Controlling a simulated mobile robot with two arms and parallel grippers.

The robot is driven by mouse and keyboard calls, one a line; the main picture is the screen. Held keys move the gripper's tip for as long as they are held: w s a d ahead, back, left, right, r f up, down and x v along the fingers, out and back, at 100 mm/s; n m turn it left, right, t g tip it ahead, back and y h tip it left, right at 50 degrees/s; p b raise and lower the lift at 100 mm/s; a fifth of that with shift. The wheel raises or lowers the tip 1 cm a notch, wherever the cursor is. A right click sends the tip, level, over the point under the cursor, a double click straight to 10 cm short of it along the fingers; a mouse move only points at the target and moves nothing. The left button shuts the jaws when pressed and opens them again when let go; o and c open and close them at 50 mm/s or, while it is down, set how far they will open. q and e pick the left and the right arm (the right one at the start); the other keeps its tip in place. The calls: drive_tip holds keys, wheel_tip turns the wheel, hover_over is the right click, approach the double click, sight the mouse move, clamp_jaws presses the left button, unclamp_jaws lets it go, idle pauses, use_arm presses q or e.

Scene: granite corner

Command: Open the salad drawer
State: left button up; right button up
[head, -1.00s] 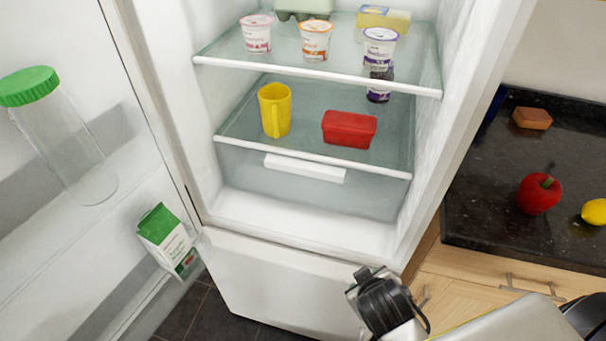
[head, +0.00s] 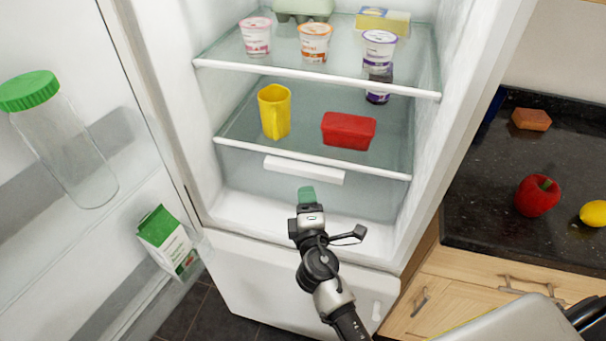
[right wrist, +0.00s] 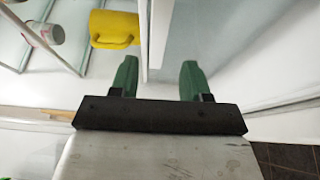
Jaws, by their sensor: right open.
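The salad drawer (head: 367,196) is the clear-fronted bin below the lowest glass shelf in the open fridge. It looks shut. Its white bar handle (head: 303,169) runs along the top of its front. My right gripper (head: 307,193) is just below and in front of the handle, its green fingertips pointing into the fridge. In the right wrist view my right gripper (right wrist: 159,77) is open and empty. A white strip, apparently the handle (right wrist: 160,30), shows in line with the gap between the fingers; I cannot tell whether they touch it. My left gripper is not in view.
On the shelf above stand a yellow mug (head: 275,112) and a red container (head: 348,130). Yogurt cups (head: 315,43) stand higher up. The open fridge door, with a carton (head: 167,240), is at left. A counter (head: 480,190) is at right.

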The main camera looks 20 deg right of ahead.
sight(303, 175)
drive_tip(key=w, duration=0.2)
drive_tip(key=w+d, duration=0.1)
drive_tip(key=w, duration=0.5)
drive_tip(key=shift+d+p, duration=0.3)
drive_tip(key=shift+d, duration=0.1)
drive_tip(key=shift+f, duration=0.1)
clamp_jaws()
